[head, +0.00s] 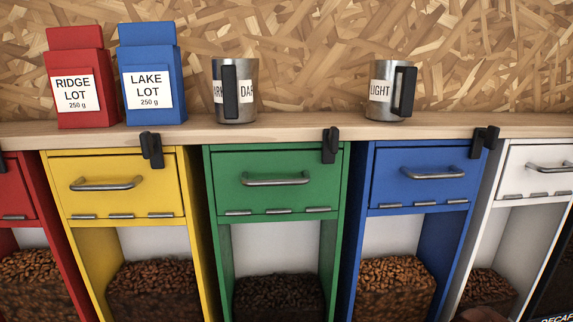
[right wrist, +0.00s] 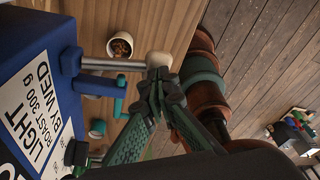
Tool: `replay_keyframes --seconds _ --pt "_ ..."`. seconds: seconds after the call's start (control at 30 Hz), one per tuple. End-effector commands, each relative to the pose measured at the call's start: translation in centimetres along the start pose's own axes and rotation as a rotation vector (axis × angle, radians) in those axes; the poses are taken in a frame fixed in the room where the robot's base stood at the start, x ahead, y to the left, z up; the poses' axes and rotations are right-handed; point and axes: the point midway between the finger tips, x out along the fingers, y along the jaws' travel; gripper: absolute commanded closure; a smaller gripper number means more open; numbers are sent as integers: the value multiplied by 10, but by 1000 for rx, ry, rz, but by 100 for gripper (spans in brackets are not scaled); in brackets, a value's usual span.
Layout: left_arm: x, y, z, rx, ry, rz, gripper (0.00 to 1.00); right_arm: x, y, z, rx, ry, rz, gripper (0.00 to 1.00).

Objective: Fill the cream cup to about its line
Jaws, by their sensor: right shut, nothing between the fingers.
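A small cream cup (right wrist: 112,47) with brown beans inside shows near the top of the right wrist view, on a wooden surface. Its line cannot be made out. My right gripper (right wrist: 160,76) is shut and empty. Its fingertips are close to a cream knob (right wrist: 158,61) at the end of a metal rod (right wrist: 112,64); whether they touch it I cannot tell. The rod comes out of a blue box (right wrist: 50,32) on the left. My left gripper is not in view. The cream cup is not seen in the head view.
In the head view, red, yellow, green (head: 275,180), blue and white bean bins stand under a wooden shelf (head: 300,128). The shelf holds red and blue bags and two metal cups, one marked LIGHT (head: 382,92).

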Motion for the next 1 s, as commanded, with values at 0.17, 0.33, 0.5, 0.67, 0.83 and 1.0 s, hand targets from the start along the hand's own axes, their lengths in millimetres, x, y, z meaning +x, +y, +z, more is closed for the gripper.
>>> replay_keyframes --seconds 0.17,0.33,0.5,0.67,0.83,1.0 --pt "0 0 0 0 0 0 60 0 0 0 0 0 0 100" --pt "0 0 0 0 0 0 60 0 0 0 0 0 0 100" --pt "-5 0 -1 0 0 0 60 -7 0 -1 0 0 0 100" --pt "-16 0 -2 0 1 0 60 -25 0 -5 0 -1 1 100" --pt "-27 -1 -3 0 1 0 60 -45 0 -9 -1 -2 1 100" --pt "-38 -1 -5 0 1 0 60 -64 0 -13 0 -1 0 100"
